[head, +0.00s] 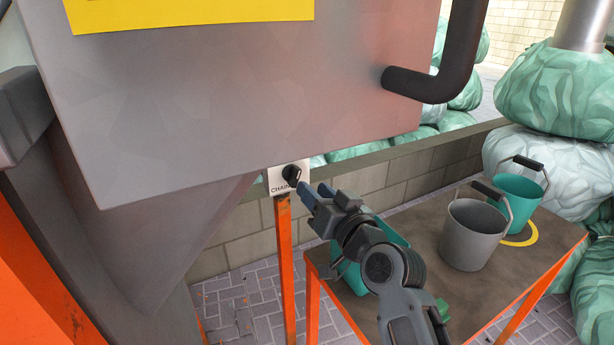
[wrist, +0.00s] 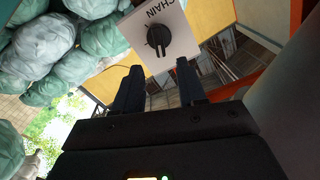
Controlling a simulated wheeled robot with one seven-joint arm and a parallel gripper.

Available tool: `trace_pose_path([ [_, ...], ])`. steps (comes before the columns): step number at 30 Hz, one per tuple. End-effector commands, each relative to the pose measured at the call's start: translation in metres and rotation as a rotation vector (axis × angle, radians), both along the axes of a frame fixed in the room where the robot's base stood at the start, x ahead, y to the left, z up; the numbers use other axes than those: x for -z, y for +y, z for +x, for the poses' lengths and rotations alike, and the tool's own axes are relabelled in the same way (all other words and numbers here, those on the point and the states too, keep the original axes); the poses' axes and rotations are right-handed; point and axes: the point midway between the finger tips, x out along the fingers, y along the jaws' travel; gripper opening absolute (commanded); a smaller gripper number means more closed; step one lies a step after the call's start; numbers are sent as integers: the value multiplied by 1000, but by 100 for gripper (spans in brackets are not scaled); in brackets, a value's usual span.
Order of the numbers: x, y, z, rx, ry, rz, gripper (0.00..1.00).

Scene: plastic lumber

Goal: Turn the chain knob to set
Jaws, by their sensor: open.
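The chain knob (head: 291,173) is a black dial on a white plate lettered CHAIN (head: 274,184), on top of an orange post. In the wrist view the knob (wrist: 158,38) shows near the top middle, with tick marks on the plate (wrist: 174,20) beside it. My gripper (head: 306,194) is close to the plate's lower right in the head view, pointing at the knob. In the wrist view its two fingers (wrist: 157,85) are apart, with the knob beyond them and nothing between them. The fingers look clear of the knob. The setting names are too small to read.
A large grey hopper (head: 230,100) hangs just above and left of the plate. A brown table (head: 420,262) at right carries a grey bucket (head: 470,236) and a teal bucket (head: 519,190). A low block wall (head: 400,172) and green bags (head: 556,90) lie behind.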

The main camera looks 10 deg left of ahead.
Motion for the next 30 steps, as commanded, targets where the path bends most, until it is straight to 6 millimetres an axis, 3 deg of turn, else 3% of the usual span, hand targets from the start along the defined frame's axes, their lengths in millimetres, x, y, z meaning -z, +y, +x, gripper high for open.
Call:
trace_pose_path([
  [12,0,32,48,1,0,0,40],
  [24,0,36,54,1,0,-1,40],
  [30,0,36,53,1,0,-1,21],
])
